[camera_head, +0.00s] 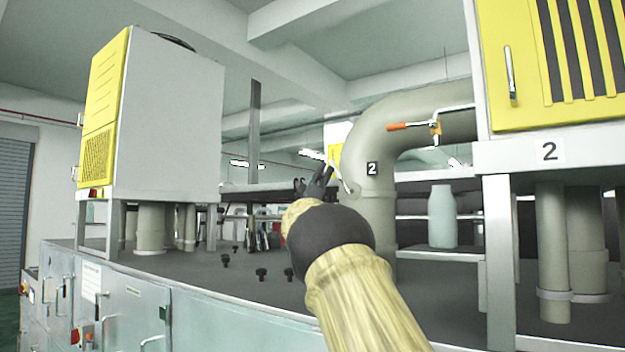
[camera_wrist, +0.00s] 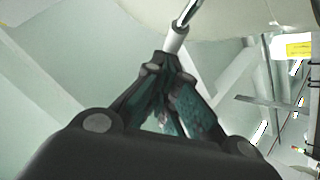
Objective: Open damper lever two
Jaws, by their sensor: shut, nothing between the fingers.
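A lever with an orange handle (camera_head: 405,126) and a metal bracket sits on the thick beige elbow duct (camera_head: 370,215), above its "2" label. A thin metal lever (camera_head: 341,178) stands at the left side of the same duct. My gripper (camera_head: 322,176) is beside this metal lever, left of the duct and lower than the orange handle. In the wrist view my gripper (camera_wrist: 165,72) is shut and empty. A metal rod with a pale sleeve (camera_wrist: 176,39) appears just beyond the fingertips. I cannot tell whether they touch it. Which lever is damper lever two is unclear.
A yellow-fronted cabinet (camera_head: 560,60) marked 2 stands on a pale frame (camera_head: 498,225) at right. Another yellow and grey cabinet (camera_head: 165,110) stands at left. A pale bottle (camera_head: 442,215) stands on a shelf right of the duct. Several black knobs stand on the dark countertop (camera_head: 205,268).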

